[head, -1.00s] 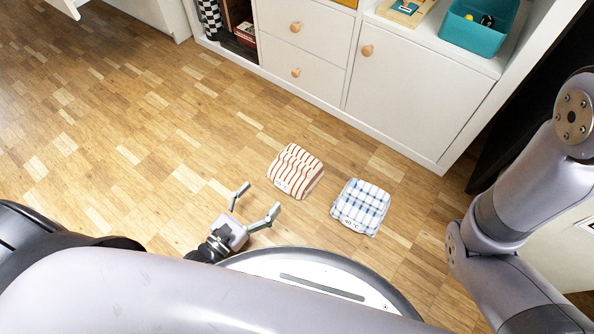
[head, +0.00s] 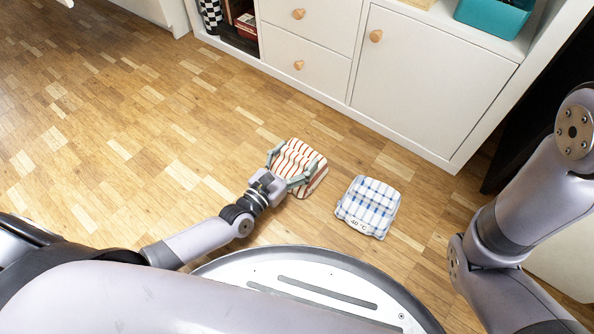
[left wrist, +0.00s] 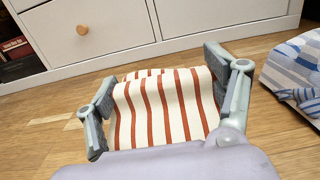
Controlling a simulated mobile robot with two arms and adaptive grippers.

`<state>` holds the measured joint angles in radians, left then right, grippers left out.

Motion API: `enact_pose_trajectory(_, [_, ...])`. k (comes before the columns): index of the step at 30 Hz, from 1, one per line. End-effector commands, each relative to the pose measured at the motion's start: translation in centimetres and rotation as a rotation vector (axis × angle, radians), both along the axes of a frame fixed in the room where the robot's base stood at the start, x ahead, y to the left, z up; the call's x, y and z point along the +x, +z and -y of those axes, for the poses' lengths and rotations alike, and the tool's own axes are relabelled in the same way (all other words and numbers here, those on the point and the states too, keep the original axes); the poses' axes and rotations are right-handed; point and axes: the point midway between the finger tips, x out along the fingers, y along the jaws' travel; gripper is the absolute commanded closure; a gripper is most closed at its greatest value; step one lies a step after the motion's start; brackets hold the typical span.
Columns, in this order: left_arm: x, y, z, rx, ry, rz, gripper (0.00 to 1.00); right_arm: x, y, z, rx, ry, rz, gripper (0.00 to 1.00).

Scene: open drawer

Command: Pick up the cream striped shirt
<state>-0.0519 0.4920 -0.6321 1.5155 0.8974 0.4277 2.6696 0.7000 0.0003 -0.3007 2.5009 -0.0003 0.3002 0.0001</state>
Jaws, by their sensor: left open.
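The cream shirt with red-brown stripes (head: 301,160) lies folded on the wooden floor, near the middle of the head view. My left gripper (head: 292,166) is open, with one finger on each side of the shirt. In the left wrist view the striped shirt (left wrist: 165,105) fills the space between the two fingers of my left gripper (left wrist: 155,95). I cannot tell whether the fingers touch the cloth. The near part of the shirt is hidden by the gripper. My right gripper is not in view.
A folded blue and white checked cloth (head: 368,205) lies on the floor to the right; it also shows in the left wrist view (left wrist: 300,75). A white cabinet (head: 430,85) with wooden knobs stands behind. Floor at left is clear.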

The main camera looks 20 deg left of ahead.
Motion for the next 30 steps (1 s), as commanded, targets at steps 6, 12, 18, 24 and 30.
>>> enact_pose_trajectory(6, [0.53, 0.05, 0.22, 0.000, -0.001, -0.001, 0.23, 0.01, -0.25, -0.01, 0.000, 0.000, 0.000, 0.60])
enact_pose_trajectory(12, [0.51, 0.06, 0.21, 0.000, -0.001, -0.001, 0.31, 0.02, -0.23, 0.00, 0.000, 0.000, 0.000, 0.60])
enact_pose_trajectory(18, [0.49, 0.04, 0.20, 0.000, -0.001, -0.001, 0.44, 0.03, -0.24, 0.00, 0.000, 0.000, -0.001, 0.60])
enact_pose_trajectory(24, [0.48, 0.04, 0.20, 0.000, -0.001, -0.001, 0.57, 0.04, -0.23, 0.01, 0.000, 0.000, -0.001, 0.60])
enact_pose_trajectory(30, [0.48, 0.03, 0.20, 0.000, -0.001, -0.001, 0.71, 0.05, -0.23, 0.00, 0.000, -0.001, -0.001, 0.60])
